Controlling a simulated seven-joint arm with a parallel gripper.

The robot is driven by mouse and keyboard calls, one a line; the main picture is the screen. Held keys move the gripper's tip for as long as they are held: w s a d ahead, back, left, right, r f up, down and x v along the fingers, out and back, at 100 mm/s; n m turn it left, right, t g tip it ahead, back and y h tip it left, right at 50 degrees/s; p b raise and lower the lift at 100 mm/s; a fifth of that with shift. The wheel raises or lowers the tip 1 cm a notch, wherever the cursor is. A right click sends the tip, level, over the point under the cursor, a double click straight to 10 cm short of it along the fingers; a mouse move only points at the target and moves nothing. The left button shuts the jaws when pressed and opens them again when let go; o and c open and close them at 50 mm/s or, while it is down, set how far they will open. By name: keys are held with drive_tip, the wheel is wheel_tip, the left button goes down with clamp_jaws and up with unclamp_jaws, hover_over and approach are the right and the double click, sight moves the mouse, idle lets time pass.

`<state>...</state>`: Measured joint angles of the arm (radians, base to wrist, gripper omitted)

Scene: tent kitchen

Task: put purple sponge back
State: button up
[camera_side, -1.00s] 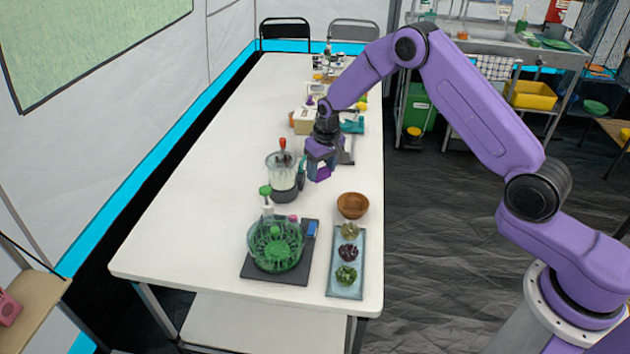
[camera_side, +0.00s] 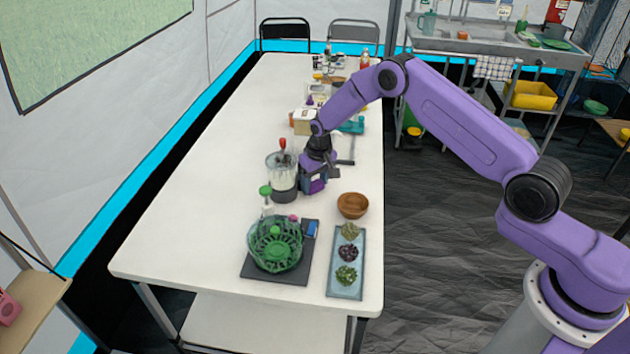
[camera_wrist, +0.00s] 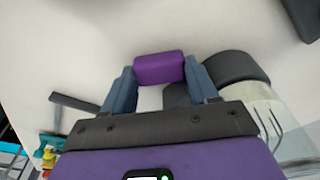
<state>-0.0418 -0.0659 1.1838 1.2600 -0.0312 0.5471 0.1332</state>
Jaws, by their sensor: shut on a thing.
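The purple sponge (camera_wrist: 159,67) is a small block between the two blue fingers of my gripper (camera_wrist: 161,75) in the wrist view. The fingers are shut on its two ends. In the side view my gripper (camera_side: 312,187) is low over the white table, just right of the blender, and a bit of the sponge (camera_side: 317,186) shows at the fingertips. I cannot tell whether the sponge touches the table.
The blender (camera_side: 283,178) stands close at the gripper's left; its dark base (camera_wrist: 234,66) shows in the wrist view. In front are a brown bowl (camera_side: 352,205), a blue tray (camera_side: 345,291) of greens and a dark mat (camera_side: 296,276) with a green basket. The white table (camera_side: 205,215) is clear at left.

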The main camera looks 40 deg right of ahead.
drive_tip(key=shift+f, duration=0.15)
drive_tip(key=o, duration=0.7)
drive_tip(key=shift+o, duration=0.2)
wheel_tip(320, 180, up, 12)
drive_tip(key=s, duration=0.2)
